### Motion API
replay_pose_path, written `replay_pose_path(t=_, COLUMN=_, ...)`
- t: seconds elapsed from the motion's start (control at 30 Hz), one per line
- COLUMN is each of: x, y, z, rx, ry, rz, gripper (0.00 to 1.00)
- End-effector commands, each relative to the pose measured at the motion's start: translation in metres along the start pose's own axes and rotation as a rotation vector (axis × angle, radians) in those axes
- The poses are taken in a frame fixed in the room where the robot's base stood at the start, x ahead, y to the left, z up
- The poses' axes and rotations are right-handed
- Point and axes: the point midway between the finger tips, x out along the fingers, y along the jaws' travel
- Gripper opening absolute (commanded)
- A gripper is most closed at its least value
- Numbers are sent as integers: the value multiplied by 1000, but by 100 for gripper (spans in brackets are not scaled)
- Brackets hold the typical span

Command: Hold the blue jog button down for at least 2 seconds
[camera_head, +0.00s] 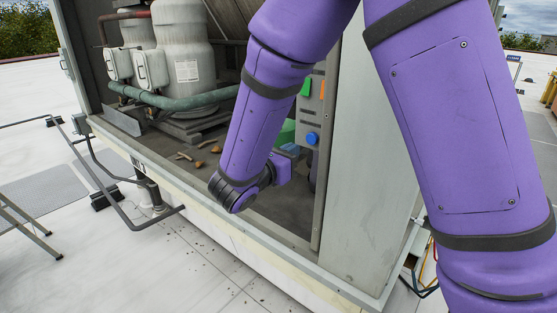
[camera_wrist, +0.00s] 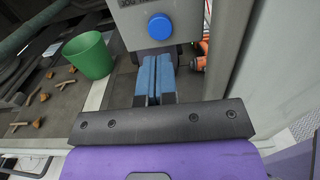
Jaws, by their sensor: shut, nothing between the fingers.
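The blue jog button (camera_wrist: 160,26) is a round blue knob on the lower part of a grey panel. In the head view the same button (camera_head: 311,138) shows just right of my forearm, below green and orange parts on that panel. My gripper (camera_wrist: 156,58) is shut and empty, with its blue fingers together. In the wrist view the fingertips lie just below the button in the picture, and whether they touch the panel cannot be told. In the head view the gripper is mostly hidden behind my wrist.
A green bucket (camera_wrist: 89,55) stands left of the fingers, near scattered brown pieces (camera_wrist: 39,96) on the cooler floor. An orange object (camera_wrist: 202,60) is close on the right. The grey cabinet wall (camera_head: 370,170) bounds the right side. White tanks (camera_head: 185,65) stand back left.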

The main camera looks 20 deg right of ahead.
Motion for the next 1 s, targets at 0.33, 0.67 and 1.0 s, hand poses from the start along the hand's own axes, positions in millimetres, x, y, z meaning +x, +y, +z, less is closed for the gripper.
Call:
replay_pose_path(t=0.33, x=51, y=0, z=0, rx=0, ry=-1, rz=-2, gripper=0)
replay_pose_path(t=0.67, x=60, y=0, z=0, rx=0, ry=0, rz=0, gripper=0)
replay_pose_path(t=1.0, x=75, y=0, z=0, rx=0, ry=-1, rz=-3, gripper=0)
